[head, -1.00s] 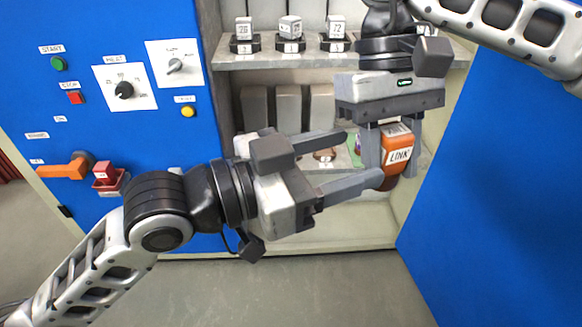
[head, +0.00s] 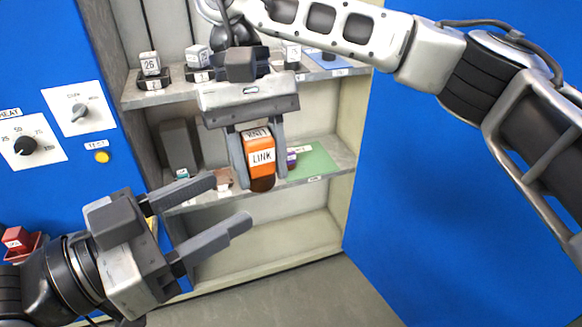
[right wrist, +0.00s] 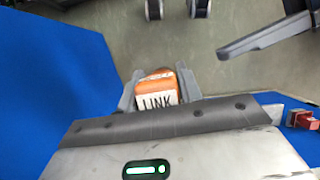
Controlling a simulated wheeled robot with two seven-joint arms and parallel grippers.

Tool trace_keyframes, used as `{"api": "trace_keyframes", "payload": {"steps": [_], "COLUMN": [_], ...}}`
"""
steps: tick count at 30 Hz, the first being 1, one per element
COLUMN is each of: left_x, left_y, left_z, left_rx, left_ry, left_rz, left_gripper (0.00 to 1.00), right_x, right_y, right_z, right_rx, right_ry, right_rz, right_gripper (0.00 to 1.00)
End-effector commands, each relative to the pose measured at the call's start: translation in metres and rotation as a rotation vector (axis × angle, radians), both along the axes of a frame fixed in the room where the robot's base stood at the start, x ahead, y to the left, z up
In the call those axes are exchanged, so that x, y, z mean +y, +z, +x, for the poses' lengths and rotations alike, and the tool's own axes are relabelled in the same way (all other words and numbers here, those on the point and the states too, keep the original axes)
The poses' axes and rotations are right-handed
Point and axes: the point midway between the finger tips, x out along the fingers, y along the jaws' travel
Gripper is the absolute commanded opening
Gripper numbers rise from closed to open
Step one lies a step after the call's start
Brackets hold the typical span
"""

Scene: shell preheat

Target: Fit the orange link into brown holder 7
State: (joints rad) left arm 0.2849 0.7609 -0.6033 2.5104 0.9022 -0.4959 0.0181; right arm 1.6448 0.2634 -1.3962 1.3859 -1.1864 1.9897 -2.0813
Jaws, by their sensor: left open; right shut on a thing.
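The orange link (head: 259,153), a block with a white LINK label and a dark brown lower end, is held upright between the fingers of my right gripper (head: 260,160). It also shows in the right wrist view (right wrist: 157,90), between both fingers. It hangs in front of the middle shelf. A brown holder (head: 222,178) lies on that shelf just left of the link; its number cannot be read, and the link and gripper hide part of the shelf. My left gripper (head: 223,210) is open and empty, lower left of the link.
The middle shelf (head: 328,160) carries a green mat (head: 312,160), a purple item (head: 291,158) and a grey block (head: 180,148). The upper shelf holds numbered white cubes in black holders (head: 151,71). A blue panel (head: 450,200) stands at right. The lower compartment is clear.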

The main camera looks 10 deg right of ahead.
Motion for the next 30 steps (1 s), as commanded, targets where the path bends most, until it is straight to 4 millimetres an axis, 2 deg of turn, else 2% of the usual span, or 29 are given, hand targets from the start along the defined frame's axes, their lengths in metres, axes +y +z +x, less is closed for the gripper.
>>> {"api": "trace_keyframes", "payload": {"steps": [3,7,17,20,26,27,30], "left_x": [0.0,0.0,0.002,0.008,0.042,0.052,0.084], "left_y": [0.0,0.0,0.0,-0.001,0.004,0.008,0.057], "left_z": [0.0,0.0,0.004,0.017,0.067,0.078,0.109], "left_rx": [0.0,0.0,-0.021,-0.086,-0.365,-0.435,-0.796], "left_ry": [0.0,0.0,0.017,0.072,0.305,0.363,0.522], "left_rz": [0.0,0.0,0.013,0.056,0.235,0.279,0.399], "left_gripper": [0.58,0.58,0.58,0.58,0.58,0.58,0.58], "right_x": [0.023,0.038,0.048,0.048,0.048,0.047,0.047], "right_y": [0.0,0.001,0.0,0.0,0.0,0.0,0.0], "right_z": [0.014,0.025,0.032,0.032,0.032,0.032,0.032], "right_rx": [0.0,0.0,-0.001,-0.001,-0.001,-0.001,-0.001], "right_ry": [-0.084,-0.149,-0.196,-0.195,-0.194,-0.194,-0.193], "right_rz": [0.002,0.002,0.0,0.0,0.001,0.001,0.001], "right_gripper": [0.08,0.08,0.08,0.08,0.08,0.08,0.08]}}
